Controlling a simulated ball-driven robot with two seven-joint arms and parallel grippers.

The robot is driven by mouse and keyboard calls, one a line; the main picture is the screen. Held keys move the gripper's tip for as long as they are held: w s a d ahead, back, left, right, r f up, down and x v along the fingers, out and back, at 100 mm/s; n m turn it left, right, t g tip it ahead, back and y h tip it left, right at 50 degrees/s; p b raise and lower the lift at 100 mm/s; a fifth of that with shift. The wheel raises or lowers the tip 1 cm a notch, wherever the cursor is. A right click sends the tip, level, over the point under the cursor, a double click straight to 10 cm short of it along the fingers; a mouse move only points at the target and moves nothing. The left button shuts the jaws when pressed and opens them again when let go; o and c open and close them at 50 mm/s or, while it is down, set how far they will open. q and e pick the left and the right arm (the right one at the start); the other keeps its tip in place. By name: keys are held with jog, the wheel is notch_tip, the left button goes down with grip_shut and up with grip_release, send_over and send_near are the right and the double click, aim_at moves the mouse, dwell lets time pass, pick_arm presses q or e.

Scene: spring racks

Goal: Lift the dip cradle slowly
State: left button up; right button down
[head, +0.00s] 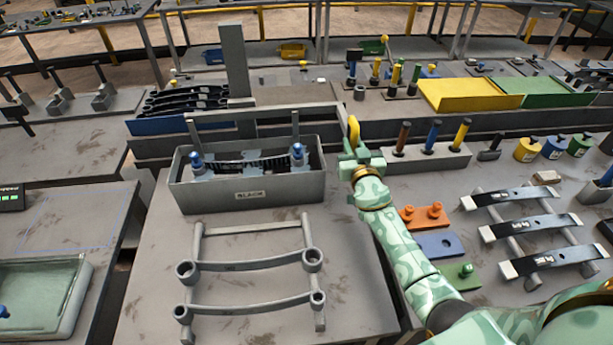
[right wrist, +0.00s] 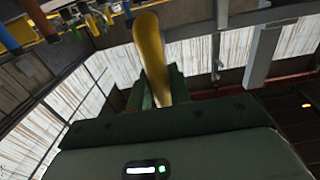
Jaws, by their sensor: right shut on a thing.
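The grey dip tank (head: 200,192), with a label that seems to read BLACK, stands at the back of the middle bench. In it sits the dip cradle, with upright posts and blue knobs (head: 195,159) at both ends. A dark curved spring (head: 250,165) lies across it, low between the tank walls. My right gripper (head: 354,148) is just right of the tank, shut on a yellow handle (head: 353,128). In the right wrist view the yellow handle (right wrist: 150,55) stands up between the fingers. My left gripper is out of view.
To the right are coloured-grip tools in a block (head: 430,160), orange, blue and green plates, and a rack of springs (head: 530,232). A tall grey post (head: 234,65) stands behind.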

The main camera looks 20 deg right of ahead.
aim_at(356, 127)
jog(key=shift+w+d+r+p, duration=0.1)
jog(key=shift+r+p, duration=1.75)
jog(key=shift+r, duration=0.5)
jog(key=shift+w+d+r+p, duration=0.1)
jog(key=shift+r+p, duration=1.75)
jog(key=shift+r, duration=0.5)
jog(key=c, duration=1)
grip_release()
jog(key=shift+s+a, duration=0.1)
jog(key=shift+o, duration=0.2)
jog(key=shift+s+f, duration=0.1)
jog(key=shift+f, duration=0.05)
jog(key=shift+f, duration=0.1)
jog(key=shift+a, duration=0.1)
jog(key=shift+s, duration=0.25)
jog(key=v, duration=0.6)
jog(key=shift+s+p, duration=0.25)
jog(key=shift+p, duration=0.15)
